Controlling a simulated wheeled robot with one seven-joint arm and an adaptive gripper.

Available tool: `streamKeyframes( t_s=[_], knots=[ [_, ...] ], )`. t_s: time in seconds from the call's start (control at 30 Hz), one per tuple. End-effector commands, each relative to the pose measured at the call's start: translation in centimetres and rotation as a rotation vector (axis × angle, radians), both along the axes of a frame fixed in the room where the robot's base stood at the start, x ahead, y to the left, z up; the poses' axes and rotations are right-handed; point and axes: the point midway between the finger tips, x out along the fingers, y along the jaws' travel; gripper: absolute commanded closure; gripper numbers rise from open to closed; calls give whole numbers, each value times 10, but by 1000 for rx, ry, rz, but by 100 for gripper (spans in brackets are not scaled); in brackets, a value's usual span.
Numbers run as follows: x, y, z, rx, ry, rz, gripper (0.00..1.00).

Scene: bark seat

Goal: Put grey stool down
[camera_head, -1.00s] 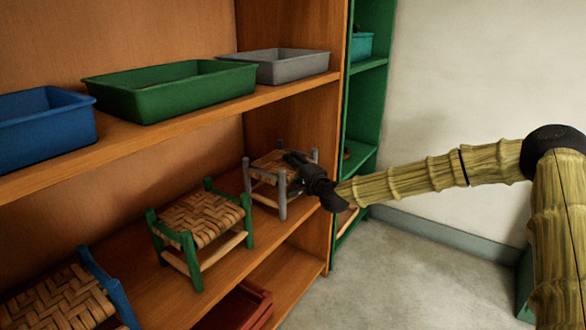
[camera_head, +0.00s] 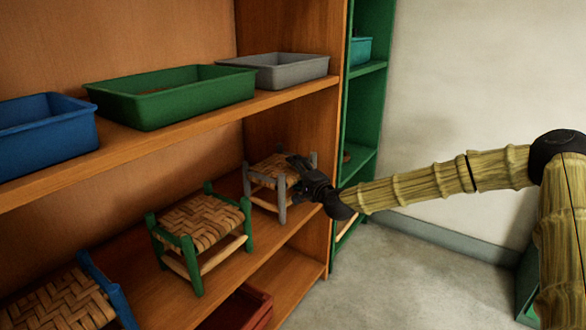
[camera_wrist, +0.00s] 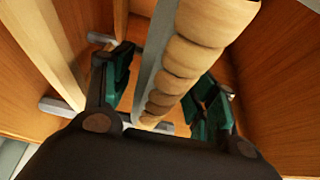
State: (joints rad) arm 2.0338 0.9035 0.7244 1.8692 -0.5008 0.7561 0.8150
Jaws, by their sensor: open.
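The grey stool (camera_head: 281,202) has a woven seat and grey legs. It stands upright on the middle wooden shelf, at the right end beside the shelf's side panel. My gripper (camera_head: 298,176) is at the stool's front right corner, partly covering it. In the wrist view my gripper (camera_wrist: 160,88) has its dark green finger pads apart, with the stool's woven seat edge and a grey leg (camera_wrist: 152,60) between them. I cannot tell whether the pads touch the stool.
A green stool (camera_head: 202,226) stands left of the grey one, and a blue stool (camera_head: 68,300) further left. Blue (camera_head: 50,135), green (camera_head: 170,105) and grey (camera_head: 285,72) trays sit on the shelf above. A red tray (camera_head: 243,307) is below.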

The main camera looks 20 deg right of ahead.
Motion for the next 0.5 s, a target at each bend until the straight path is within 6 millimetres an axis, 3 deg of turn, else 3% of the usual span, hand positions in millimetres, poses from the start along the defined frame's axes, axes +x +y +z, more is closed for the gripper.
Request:
streamKeyframes(
  t_s=[0.3,0.5],
  knots=[
    [-57,-14,4,2,0,-1,42],
    [-84,-20,3,2,-1,-2,42]
  ],
)
